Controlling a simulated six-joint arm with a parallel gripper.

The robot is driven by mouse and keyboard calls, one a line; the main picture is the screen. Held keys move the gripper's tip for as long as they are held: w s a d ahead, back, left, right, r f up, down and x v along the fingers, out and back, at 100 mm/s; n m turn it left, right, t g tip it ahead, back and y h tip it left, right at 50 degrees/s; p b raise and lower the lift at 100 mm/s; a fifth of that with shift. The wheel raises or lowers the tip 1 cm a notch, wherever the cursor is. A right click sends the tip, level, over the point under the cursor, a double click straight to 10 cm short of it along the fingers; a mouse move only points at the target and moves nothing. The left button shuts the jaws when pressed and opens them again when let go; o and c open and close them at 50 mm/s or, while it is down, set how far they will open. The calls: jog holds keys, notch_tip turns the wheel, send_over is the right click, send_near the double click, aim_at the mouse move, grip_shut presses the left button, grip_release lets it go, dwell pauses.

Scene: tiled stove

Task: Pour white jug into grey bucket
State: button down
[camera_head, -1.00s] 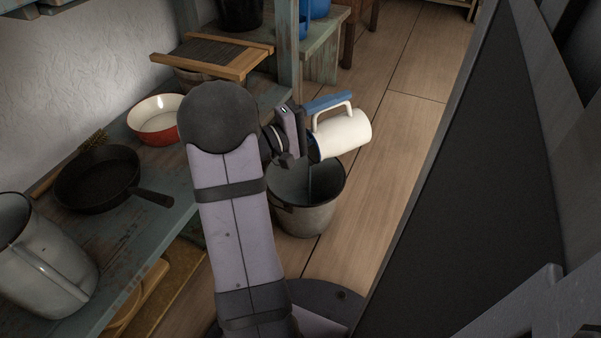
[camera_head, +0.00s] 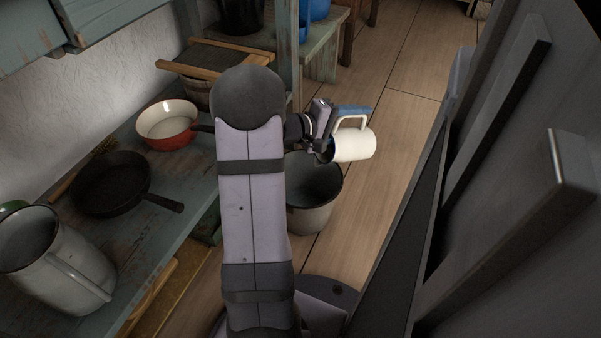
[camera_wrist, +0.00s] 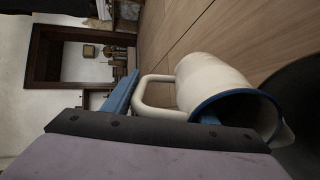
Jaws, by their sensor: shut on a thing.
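The white jug (camera_head: 356,147) with a blue rim lies tipped on its side in the air, its mouth toward the left. My gripper (camera_head: 340,118) is shut on its handle. In the wrist view the jug (camera_wrist: 205,78) shows its blue-rimmed mouth; its inside is grey and I cannot tell if liquid is in it. The grey bucket (camera_head: 312,215) stands on the floor just below and left of the jug, partly behind my arm. The jug's mouth is above the bucket's far right side. The bucket's dark inside shows no clear liquid level.
A bench on the left holds a black pan (camera_head: 112,184), a red pan (camera_head: 167,125) and a large grey-white jug (camera_head: 68,265). A wooden-framed board (camera_head: 215,62) lies on a container behind. A dark panel (camera_head: 500,180) rises at right. Floor beyond the bucket is clear.

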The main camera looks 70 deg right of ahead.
jog(key=shift+s+d+r+p, duration=0.1)
jog(key=shift+d+r+p, duration=0.1)
jog(key=shift+p, duration=0.3)
